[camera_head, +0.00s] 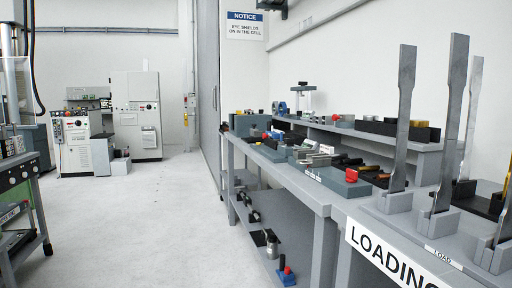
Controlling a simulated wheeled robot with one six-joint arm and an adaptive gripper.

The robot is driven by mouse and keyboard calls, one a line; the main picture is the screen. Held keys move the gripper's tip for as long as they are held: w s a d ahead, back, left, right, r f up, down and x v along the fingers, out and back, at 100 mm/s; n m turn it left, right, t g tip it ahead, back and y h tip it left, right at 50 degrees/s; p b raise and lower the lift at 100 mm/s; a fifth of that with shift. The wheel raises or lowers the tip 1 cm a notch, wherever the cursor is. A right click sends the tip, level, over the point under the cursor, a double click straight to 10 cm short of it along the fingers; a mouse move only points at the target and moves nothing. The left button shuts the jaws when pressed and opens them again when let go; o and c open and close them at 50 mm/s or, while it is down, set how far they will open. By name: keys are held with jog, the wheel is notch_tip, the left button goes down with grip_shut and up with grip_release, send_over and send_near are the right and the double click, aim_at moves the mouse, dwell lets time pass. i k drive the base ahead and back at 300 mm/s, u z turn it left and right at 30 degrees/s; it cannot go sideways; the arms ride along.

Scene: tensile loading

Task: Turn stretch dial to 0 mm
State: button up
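My gripper is not in view. A grey bench unit (36,192) at the left edge carries a dark front panel with several round black knobs (25,174). I cannot tell which of these, if any, is the stretch dial, and no mm scale is readable. A label strip (9,215) sits below the panel, too small to read. Behind it a tall metal column (9,65) rises, cut off by the left edge.
At right, a grey table (385,225) marked "LOADING" holds upright flat metal specimens (448,130) in grey stands. A long workbench (290,180) with tools and blocks runs behind it. White machine cabinets (136,115) stand at the back. The floor (140,225) between is clear.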

aim_at(290, 142)
jog(key=i, duration=0.1)
jog(key=z, duration=0.25)
jog(key=k, duration=0.35)
jog(key=u, duration=1.35)
jog(key=i, duration=2.5)
jog(key=z, duration=1.1)
jog(key=i, duration=0.25)
jog(key=z, duration=0.2)
